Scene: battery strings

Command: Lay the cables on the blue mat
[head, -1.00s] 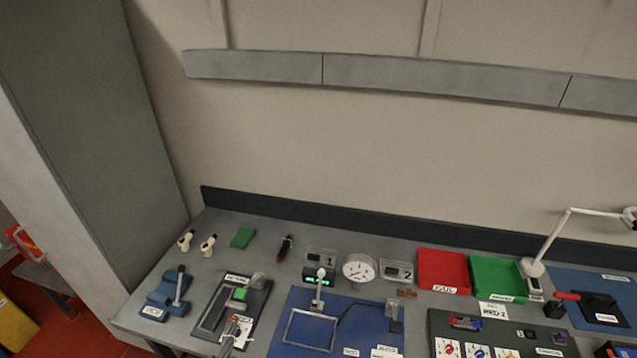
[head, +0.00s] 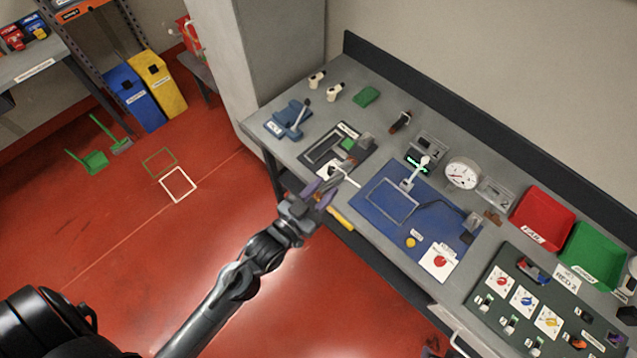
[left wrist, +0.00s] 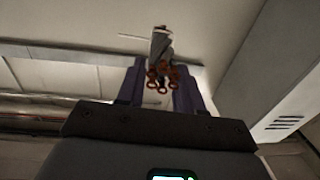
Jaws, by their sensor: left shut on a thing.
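The blue mat (head: 385,228) lies on the grey workbench, with a pale rectangular outline, a dark line and a small yellow round item on it. My left gripper (head: 328,186) is at the bench's front edge, left of the mat and apart from it. In the left wrist view the gripper (left wrist: 158,88) is shut on a small grey bundle with several copper-coloured rings (left wrist: 160,80), seemingly the cables. In the head view the held bundle is too small to make out clearly. My right gripper is not in view.
A dark tray (head: 322,150) and a blue clamp-like tool (head: 285,120) stand left of the mat. A gauge (head: 462,173), a red bin (head: 541,215) and a green bin (head: 592,254) are to the right. A dark green board (head: 500,262) lies at the front right.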

